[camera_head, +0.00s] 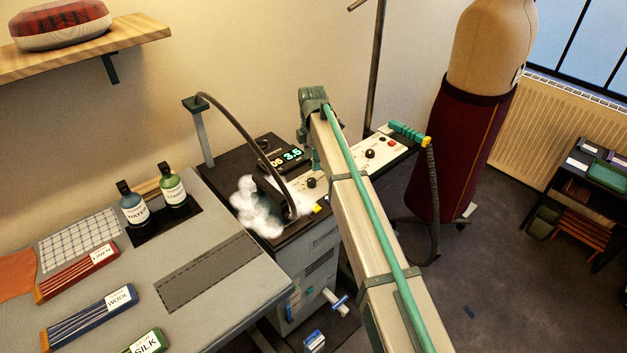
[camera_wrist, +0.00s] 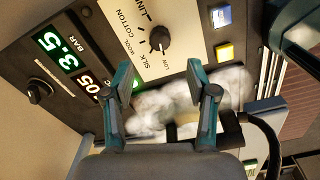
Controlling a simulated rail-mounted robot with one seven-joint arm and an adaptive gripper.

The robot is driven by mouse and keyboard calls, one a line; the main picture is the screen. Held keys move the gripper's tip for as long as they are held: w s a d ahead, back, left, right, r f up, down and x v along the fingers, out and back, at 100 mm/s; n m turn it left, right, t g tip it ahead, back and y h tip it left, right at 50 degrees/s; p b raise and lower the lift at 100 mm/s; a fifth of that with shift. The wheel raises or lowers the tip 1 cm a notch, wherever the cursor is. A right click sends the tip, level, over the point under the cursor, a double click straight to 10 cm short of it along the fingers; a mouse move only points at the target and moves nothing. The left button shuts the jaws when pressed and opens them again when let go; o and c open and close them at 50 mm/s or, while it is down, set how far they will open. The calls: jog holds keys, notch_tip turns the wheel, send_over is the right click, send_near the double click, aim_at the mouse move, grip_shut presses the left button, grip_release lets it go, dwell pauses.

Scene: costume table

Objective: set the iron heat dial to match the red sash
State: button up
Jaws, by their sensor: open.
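The red sash (camera_head: 78,272) lies folded on the grey table at left, with a white tag reading LINEN. The iron heat dial (camera_wrist: 159,38) is a black knob on a white panel, ringed by LOW, WOOL, SILK, COTTON and a partly cut-off LINEN. A small black knob (camera_head: 311,183) shows on the white panel in the head view, close to my arm. In the wrist view my gripper (camera_wrist: 160,72) is open and empty, with the dial beyond the fingertips and between them in the picture. The gap to the dial is hard to judge. The dial's exact setting is too small to read surely.
White steam (camera_head: 258,207) partly covers the station. A lit display (camera_wrist: 72,62) reads 3.5 BAR. Blue (camera_wrist: 221,16) and yellow (camera_wrist: 224,52) buttons sit beside the dial. A curved black hose (camera_head: 255,130) arches nearby. Blue WOOL (camera_head: 82,322) and green SILK (camera_head: 142,344) bundles lie on the table.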

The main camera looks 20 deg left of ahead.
aim_at(312, 180)
notch_tip(312, 180, down, 9)
jog(key=p, duration=0.2)
jog(key=shift+p, duration=0.35)
grip_shut()
